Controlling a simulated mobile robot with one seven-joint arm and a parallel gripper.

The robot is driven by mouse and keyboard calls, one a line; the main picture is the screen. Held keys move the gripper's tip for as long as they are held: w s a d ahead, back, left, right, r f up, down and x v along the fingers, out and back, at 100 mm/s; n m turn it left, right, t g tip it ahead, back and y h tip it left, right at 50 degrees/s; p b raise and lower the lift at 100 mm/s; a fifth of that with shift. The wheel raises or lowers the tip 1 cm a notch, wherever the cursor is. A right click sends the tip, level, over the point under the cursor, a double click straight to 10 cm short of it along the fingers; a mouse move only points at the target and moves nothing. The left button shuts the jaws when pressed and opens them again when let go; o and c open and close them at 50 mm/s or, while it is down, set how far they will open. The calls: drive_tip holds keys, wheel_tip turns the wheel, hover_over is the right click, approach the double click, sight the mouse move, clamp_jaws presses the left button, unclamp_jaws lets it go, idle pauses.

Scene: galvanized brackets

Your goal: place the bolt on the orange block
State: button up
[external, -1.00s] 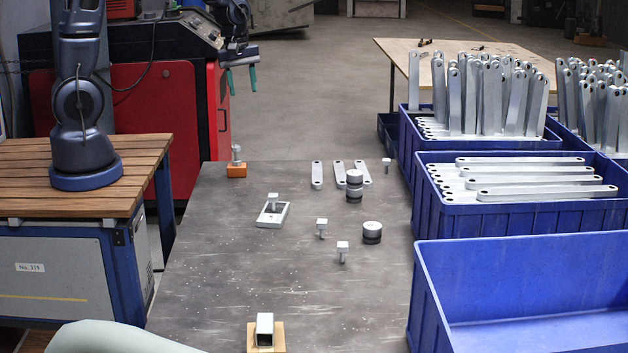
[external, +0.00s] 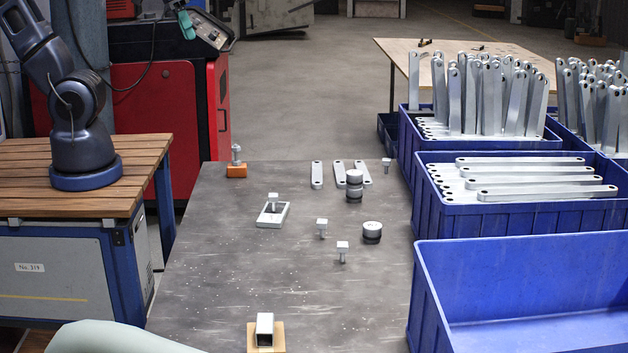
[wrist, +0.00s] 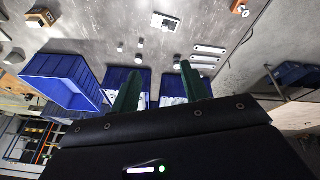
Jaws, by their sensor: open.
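A grey metal bolt (external: 236,153) stands upright on the orange block (external: 236,171) at the table's far left corner. The orange block also shows at the top right of the wrist view (wrist: 240,7).
Several square-topped pieces (external: 342,250) stand on the grey table (external: 215,270), one in a small light tray (external: 268,222). Two dark round pieces (external: 372,232) and three flat brackets (external: 317,175) are nearby. A square tube (external: 265,330) is in front. Blue bins (external: 520,265) line the right.

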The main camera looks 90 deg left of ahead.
drive_tip(key=s+d+m, duration=0.1)
drive_tip(key=s+d+r+m, duration=0.1)
drive_tip(key=s, duration=0.1)
drive_tip(key=s+m, duration=0.1)
drive_tip(key=shift+s+d+r+m+t, duration=0.3)
drive_tip(key=shift+s+d+r, duration=0.1)
idle(1.0)
